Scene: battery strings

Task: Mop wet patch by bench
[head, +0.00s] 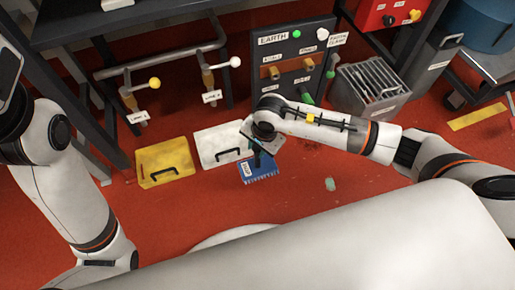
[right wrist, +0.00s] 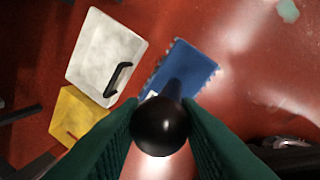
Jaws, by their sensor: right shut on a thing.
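My right gripper (head: 258,150) is shut on the black, round-ended handle (right wrist: 160,126) of a blue mop; its green fingers show on both sides of the handle in the right wrist view. The flat blue mop head (head: 262,168), with a pale fringed edge, is below the gripper at floor level. It also shows in the right wrist view (right wrist: 190,72). The red floor has a glossy sheen (right wrist: 262,88) to the right of the mop head in that view; I cannot tell the wet patch's outline. My left arm is at the left of the head view, its gripper out of frame.
A yellow case (head: 165,155) and a white case (head: 221,138) lie left of the mop. A dark earth panel (head: 290,50) and a grey crate (head: 370,92) stand behind. A small pale green thing (head: 330,184) lies on the floor to the right. A yellow strip (head: 477,117) is at far right.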

